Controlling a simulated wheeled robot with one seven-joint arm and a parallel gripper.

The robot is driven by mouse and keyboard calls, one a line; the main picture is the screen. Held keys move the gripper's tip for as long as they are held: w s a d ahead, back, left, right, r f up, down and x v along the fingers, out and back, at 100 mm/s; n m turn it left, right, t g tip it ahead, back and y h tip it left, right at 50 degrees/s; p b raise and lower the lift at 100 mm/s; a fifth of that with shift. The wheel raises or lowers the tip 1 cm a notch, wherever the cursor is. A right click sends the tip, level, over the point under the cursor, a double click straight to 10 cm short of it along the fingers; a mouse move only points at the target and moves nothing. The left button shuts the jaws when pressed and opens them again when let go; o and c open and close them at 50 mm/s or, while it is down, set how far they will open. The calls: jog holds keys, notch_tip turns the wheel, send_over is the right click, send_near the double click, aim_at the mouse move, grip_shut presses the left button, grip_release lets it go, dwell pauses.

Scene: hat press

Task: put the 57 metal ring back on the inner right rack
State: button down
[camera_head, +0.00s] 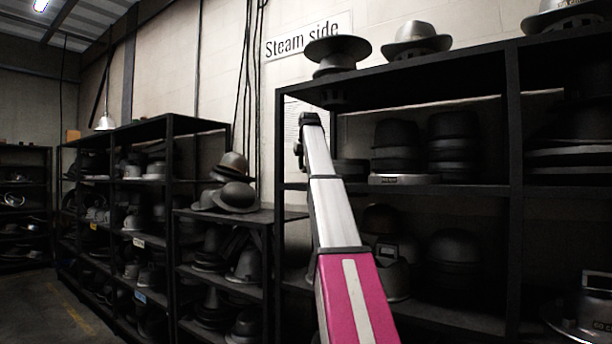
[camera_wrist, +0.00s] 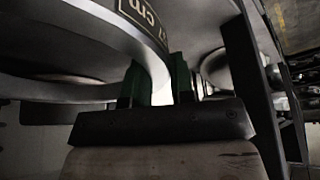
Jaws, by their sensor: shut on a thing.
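In the wrist view, a wide pale metal ring (camera_wrist: 108,29) fills the upper left, with a dark label ending in "cm" on its outer face. Its number is cut off or unclear. My gripper (camera_wrist: 160,84) has its green fingers on either side of the ring's rim and is shut on it. In the head view, my arm reaches up to the black rack (camera_head: 410,189) on the right. The fingertips are not clearly visible there. A low, pale, labelled metal piece (camera_head: 397,179) sits on that rack's middle shelf, under a dark stack.
Dark hat blocks (camera_head: 454,140) stand stacked on the rack's middle shelf. Metal hat forms (camera_head: 415,40) stand on its top. Another labelled metal piece (camera_head: 592,308) is at lower right. A lower rack (camera_head: 225,215) with hats stands left of my arm. A black upright (camera_wrist: 255,90) is close in the wrist view.

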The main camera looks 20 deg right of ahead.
jog(key=shift+f, duration=1.9)
jog(key=c, duration=1)
grip_release()
jog(key=v, duration=1.2)
